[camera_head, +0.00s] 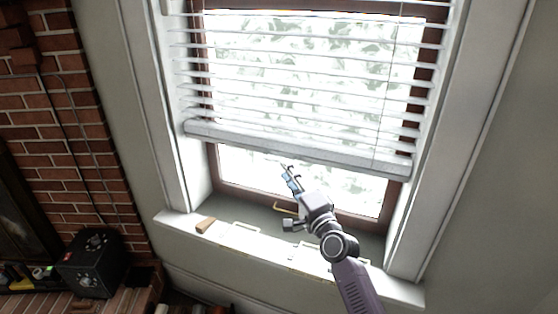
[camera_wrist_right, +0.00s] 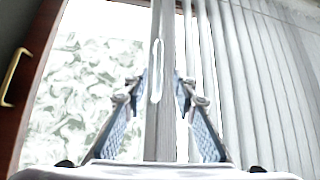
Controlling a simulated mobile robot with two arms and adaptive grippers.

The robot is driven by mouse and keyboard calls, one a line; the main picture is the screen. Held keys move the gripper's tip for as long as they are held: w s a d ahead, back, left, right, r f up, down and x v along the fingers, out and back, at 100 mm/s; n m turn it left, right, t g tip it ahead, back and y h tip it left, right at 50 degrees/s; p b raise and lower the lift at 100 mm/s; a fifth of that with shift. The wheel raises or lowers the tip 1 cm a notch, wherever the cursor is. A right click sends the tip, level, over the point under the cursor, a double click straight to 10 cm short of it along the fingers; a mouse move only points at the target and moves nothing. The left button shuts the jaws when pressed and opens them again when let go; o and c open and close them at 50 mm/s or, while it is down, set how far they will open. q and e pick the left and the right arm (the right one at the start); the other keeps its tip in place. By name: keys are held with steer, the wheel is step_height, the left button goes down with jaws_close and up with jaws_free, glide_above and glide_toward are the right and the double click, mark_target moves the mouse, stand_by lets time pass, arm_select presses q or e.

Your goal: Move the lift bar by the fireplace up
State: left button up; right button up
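The lift bar (camera_head: 240,140) is the pale grey bottom rail of the white window blind by the brick fireplace. It hangs across the lower part of the window, tilted in the head view. My right gripper (camera_head: 288,175) is just below the middle of the bar in the head view. In the right wrist view the bar (camera_wrist_right: 167,125) runs upright between the two spread fingers of my right gripper (camera_wrist_right: 160,85), with a pale elongated loop on it. The fingers look open, and I see no clear contact. My left gripper is out of view.
The window sill (camera_head: 180,222) below holds a small brown block (camera_head: 205,225) and thin pale handle-like pieces. A brass handle (camera_wrist_right: 12,77) is on the brown window frame. A black box (camera_head: 92,262) stands by the brick wall (camera_head: 75,150) at left.

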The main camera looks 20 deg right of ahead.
mark_target(279, 161)
steer(key=w, duration=0.6)
steer(key=shift+w+a+r, duration=0.25)
steer(key=shift+w+a, duration=0.05)
steer(key=shift+a, duration=0.1)
steer(key=shift+c, duration=0.3)
jaws_close()
